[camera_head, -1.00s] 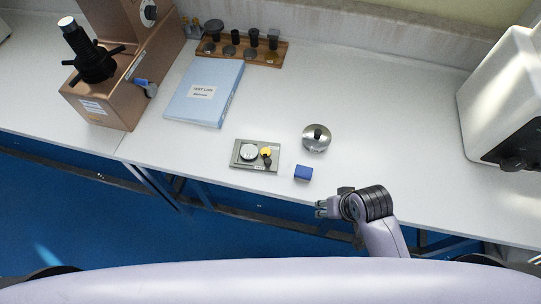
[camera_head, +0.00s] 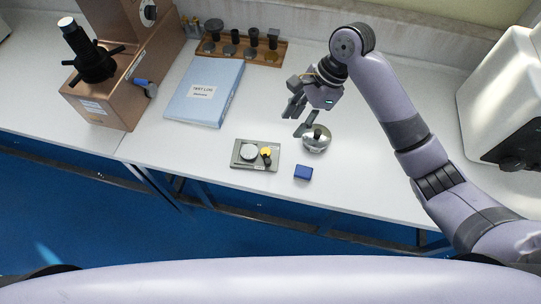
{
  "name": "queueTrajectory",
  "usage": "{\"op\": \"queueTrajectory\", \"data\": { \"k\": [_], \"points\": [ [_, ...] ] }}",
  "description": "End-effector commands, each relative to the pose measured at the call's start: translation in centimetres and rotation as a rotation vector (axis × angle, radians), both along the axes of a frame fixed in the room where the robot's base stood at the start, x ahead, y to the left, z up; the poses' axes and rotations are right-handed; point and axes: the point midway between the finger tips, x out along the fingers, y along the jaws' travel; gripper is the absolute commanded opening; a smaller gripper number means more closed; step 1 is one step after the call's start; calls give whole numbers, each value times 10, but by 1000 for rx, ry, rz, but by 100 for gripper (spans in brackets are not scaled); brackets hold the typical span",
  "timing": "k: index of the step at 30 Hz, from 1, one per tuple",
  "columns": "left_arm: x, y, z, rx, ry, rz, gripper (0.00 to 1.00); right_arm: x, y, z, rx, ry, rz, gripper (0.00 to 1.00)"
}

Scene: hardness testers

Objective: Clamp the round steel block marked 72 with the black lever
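A grey clamp plate (camera_head: 241,163) lies flat on the white bench. A round, pale steel block (camera_head: 249,152) sits on its left half; any mark on it is too small to read. At its right are a yellow round part (camera_head: 266,152) and a small black lever (camera_head: 267,160). I cannot tell whether the lever presses on the block. My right gripper (camera_head: 297,121) is open and empty, with its fingers apart, above the bench to the upper right of the plate. My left gripper is out of view.
A shiny round steel dish (camera_head: 318,144) stands just below my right fingers, partly overlapped by them. A blue box (camera_head: 303,173) lies right of the plate. A blue test log (camera_head: 204,92), a wooden rack (camera_head: 272,57) and a brown tester (camera_head: 117,105) are at left, a white machine (camera_head: 505,100) right.

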Motion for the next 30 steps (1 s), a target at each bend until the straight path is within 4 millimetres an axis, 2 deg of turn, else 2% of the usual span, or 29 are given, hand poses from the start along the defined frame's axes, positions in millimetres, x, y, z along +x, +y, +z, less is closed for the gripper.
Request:
{"op": "queueTrajectory", "data": {
  "k": [4, 8, 21, 25, 30],
  "points": [
    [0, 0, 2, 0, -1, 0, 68, -2, 5, -12, -1, 9, -6, 38],
    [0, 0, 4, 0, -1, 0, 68, -4, 14, -33, -2, 10, -6, 38],
    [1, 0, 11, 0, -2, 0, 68, -12, 49, -122, -2, 7, -5, 38],
    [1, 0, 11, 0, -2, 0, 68, -14, 57, -141, 0, 6, -5, 38],
    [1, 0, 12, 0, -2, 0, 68, -15, 63, -156, -1, 3, -4, 38]
  ]
}}
